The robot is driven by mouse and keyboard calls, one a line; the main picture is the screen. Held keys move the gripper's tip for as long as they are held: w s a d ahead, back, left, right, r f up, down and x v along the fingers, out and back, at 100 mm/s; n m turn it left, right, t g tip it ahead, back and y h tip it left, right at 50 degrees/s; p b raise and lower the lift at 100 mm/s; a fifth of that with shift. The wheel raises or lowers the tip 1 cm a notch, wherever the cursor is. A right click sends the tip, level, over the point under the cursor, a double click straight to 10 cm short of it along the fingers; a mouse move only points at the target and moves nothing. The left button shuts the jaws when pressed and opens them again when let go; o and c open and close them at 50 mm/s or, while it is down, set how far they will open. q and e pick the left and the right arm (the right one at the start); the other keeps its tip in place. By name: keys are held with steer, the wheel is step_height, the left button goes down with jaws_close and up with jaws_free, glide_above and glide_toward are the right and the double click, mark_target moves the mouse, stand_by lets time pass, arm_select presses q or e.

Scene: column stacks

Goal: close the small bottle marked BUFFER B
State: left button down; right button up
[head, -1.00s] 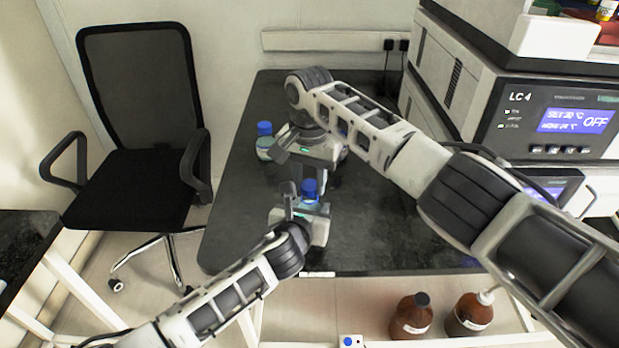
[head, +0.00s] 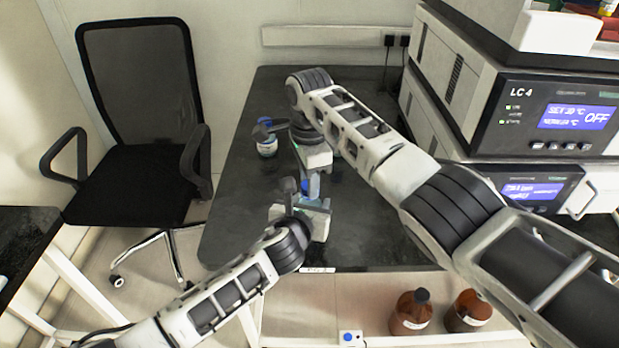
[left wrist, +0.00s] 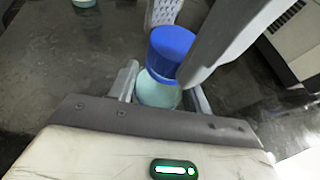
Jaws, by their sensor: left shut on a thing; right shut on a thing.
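The small bottle (left wrist: 157,92) has a pale blue-green body and a blue cap (left wrist: 172,45) on its top, seen in the left wrist view. In the head view the cap (head: 304,186) shows only in part between the grippers. My left gripper (head: 305,200) is shut on the bottle's body and holds it upright above the bench. My right gripper (head: 312,172) is shut on the cap from above, with a finger on either side. The cap sits slightly askew in the left wrist view. No marking can be read on this bottle, and its lower part is hidden.
Instruments (head: 545,118) stand at the right. Brown bottles (head: 411,312) stand below the bench. The bench's left front is clear.

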steer(key=m, duration=0.6)
steer(key=shift+a, duration=0.15)
steer(key=m, duration=0.7)
steer(key=shift+m, duration=0.4)
steer(key=shift+w+m, duration=0.1)
steer(key=shift+m, duration=1.1)
steer(key=shift+d, duration=0.2)
steer(key=o, duration=0.9)
steer(key=shift+o, duration=0.2)
